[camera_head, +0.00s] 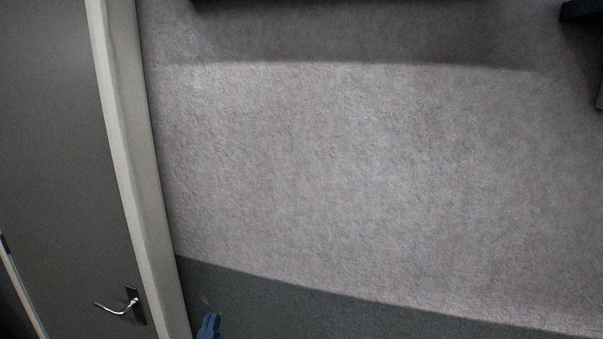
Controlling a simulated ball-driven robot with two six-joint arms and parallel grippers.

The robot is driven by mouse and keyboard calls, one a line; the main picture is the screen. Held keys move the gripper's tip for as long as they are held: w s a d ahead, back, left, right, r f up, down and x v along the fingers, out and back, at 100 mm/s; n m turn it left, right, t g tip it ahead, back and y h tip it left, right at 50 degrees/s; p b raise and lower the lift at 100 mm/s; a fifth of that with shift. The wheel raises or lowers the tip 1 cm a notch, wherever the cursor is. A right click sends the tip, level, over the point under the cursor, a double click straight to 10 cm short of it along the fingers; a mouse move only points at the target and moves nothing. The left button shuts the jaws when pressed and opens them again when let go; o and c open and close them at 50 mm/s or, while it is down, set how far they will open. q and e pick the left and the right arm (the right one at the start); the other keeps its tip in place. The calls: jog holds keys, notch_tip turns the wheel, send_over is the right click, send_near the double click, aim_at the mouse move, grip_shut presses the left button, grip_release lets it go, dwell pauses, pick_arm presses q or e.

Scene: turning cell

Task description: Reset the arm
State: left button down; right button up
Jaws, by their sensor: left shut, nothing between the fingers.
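The tip of my left gripper (209,325) shows as a small blue shape at the bottom edge of the head view, left of the middle. Its fingers are together with nothing between them. It appears in front of the dark lower band of the wall, close to the door frame in the picture. The rest of the left arm is out of view. My right gripper and arm do not show.
A grey door (60,130) with a metal lever handle (118,307) stands at the left, in a pale frame (128,150). A textured light grey wall (350,170) fills most of the view above a dark band (330,312). Dark objects cut the top edge and top right corner.

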pick_arm(q)
jog(key=s+a+f+g+y+b, duration=0.1)
jog(key=s+a+f+g, duration=0.1)
jog(key=s+f, duration=0.8)
jog(key=s+a+f+g+y+b, duration=0.2)
jog(key=s+f+g, duration=0.3)
jog(key=s+f, duration=0.5)
notch_tip(320, 180, down, 4)
jog(key=shift+s+a+f+n, duration=0.2)
jog(key=shift+a+n, duration=0.2)
jog(key=shift+a, duration=0.3)
